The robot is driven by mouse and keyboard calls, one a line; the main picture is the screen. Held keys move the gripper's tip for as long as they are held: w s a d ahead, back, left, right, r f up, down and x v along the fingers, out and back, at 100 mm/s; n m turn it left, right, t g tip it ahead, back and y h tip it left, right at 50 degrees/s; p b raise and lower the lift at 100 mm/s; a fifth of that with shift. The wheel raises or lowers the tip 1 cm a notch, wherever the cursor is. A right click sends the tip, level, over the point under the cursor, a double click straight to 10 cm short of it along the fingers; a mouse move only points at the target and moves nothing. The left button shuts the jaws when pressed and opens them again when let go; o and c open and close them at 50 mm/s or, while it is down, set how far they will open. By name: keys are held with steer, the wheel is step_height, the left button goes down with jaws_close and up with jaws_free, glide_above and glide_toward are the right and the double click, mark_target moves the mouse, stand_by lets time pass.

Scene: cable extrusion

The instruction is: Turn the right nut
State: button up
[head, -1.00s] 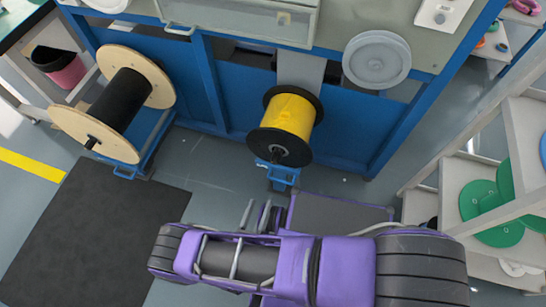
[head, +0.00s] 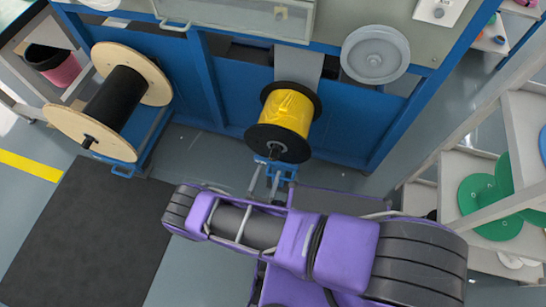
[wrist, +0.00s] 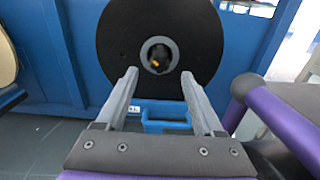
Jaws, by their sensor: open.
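The yellow spool (head: 288,111) with black flanges sits on a blue stand at the right. Its black flange (wrist: 115,40) fills the upper middle of the wrist view. At the flange's centre is a grey ring around a dark shaft end (wrist: 159,56) with a small orange mark; I cannot tell which part is the nut. The same hub (head: 277,150) shows small in the head view. My gripper (head: 264,180) is open and empty just in front of the spool. In the wrist view my gripper (wrist: 159,76) has one finger on each side of the hub's line, apart from it.
A wooden-flanged spool (head: 112,98) with black winding stands at the left on a blue stand. A blue machine frame (head: 240,98) stands behind both spools. A white shelf with green discs (head: 490,205) is at the right. A dark mat (head: 85,235) lies on open floor at the left.

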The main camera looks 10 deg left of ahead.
mark_target(273, 159)
steer(key=w, duration=0.7)
steer(key=shift+d, duration=0.3)
jaws_close()
